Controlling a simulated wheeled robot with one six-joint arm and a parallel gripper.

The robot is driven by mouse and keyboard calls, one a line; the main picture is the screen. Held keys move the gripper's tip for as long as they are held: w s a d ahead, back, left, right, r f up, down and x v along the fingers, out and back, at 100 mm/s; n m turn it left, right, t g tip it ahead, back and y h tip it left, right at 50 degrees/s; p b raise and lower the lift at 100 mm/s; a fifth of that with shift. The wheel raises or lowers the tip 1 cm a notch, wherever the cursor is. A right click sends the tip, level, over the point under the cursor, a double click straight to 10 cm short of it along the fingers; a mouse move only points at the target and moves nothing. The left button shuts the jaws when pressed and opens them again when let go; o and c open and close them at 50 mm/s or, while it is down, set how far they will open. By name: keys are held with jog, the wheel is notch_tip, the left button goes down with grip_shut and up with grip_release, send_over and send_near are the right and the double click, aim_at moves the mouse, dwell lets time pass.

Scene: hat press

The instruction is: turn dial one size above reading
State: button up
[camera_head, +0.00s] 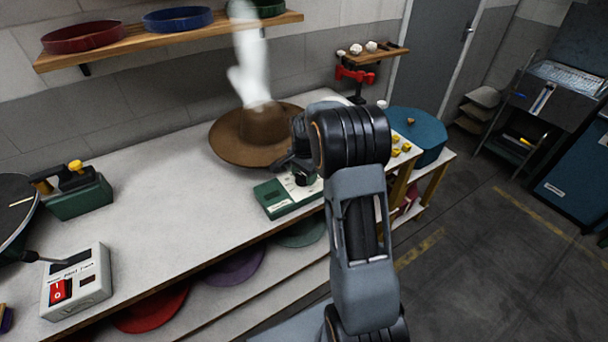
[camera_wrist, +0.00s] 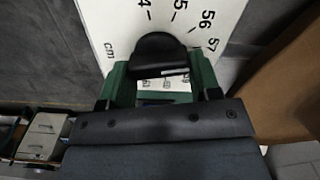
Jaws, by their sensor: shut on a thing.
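The dial is a black round knob (camera_wrist: 160,50) on a white scale plate (camera_wrist: 118,24) with cm marks and the numbers 54 to 57 in the wrist view. A short white line shows on the knob's near side. The plate belongs to the green-based device (camera_head: 286,203) on the bench. My gripper (camera_head: 295,163) is over this device and shut on the dial. In the wrist view my gripper (camera_wrist: 160,92) is at the knob, with the contact partly hidden. The exact dial setting is unclear, and any reading on the device is too small to read.
A brown hat (camera_head: 232,140) sits close behind the device, under rising steam (camera_head: 248,65). A grey switch box (camera_head: 76,281) and a green block (camera_head: 78,195) stand at the left. A blue octagonal box (camera_head: 428,135) is at the right. The middle of the bench (camera_head: 165,215) is clear.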

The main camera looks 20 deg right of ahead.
dwell(0.5)
jog(key=o, duration=0.9)
notch_tip(320, 180, up, 14)
jog(key=shift+f, duration=0.1)
dwell(0.6)
